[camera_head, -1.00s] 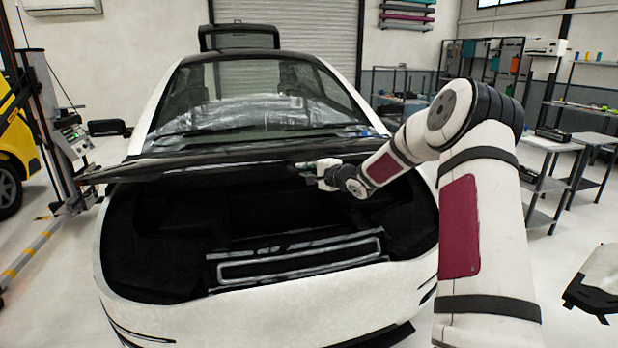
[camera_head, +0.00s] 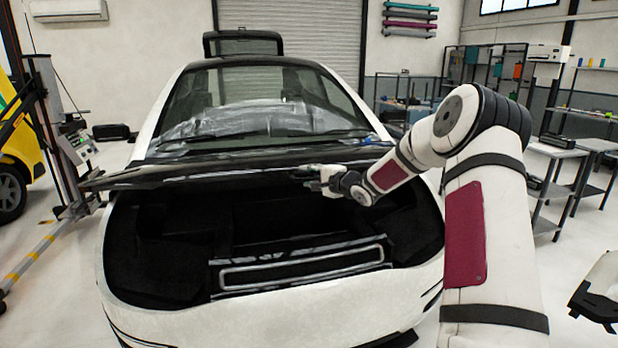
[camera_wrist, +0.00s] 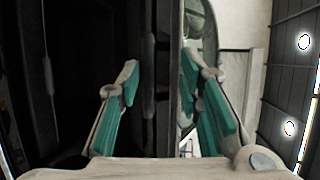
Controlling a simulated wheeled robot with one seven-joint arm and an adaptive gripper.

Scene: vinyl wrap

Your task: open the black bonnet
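The black bonnet (camera_head: 215,171) of the white car stands raised above the front compartment, seen nearly edge-on in the head view. My gripper (camera_head: 312,180) is at its front edge, right of the middle. In the wrist view, the bonnet's dark edge (camera_wrist: 163,90) runs upright between the two teal-padded fingers of my gripper (camera_wrist: 158,85). The fingers are apart, one on each side of the edge. Gaps seem to show beside the pads, and I cannot make out firm contact.
The open front compartment (camera_head: 180,240) lies below the bonnet, with a pale-framed panel (camera_head: 300,266) near its front. A lift post (camera_head: 55,130) stands close to the bonnet's left corner. Shelves and tables (camera_head: 555,155) are at the right.

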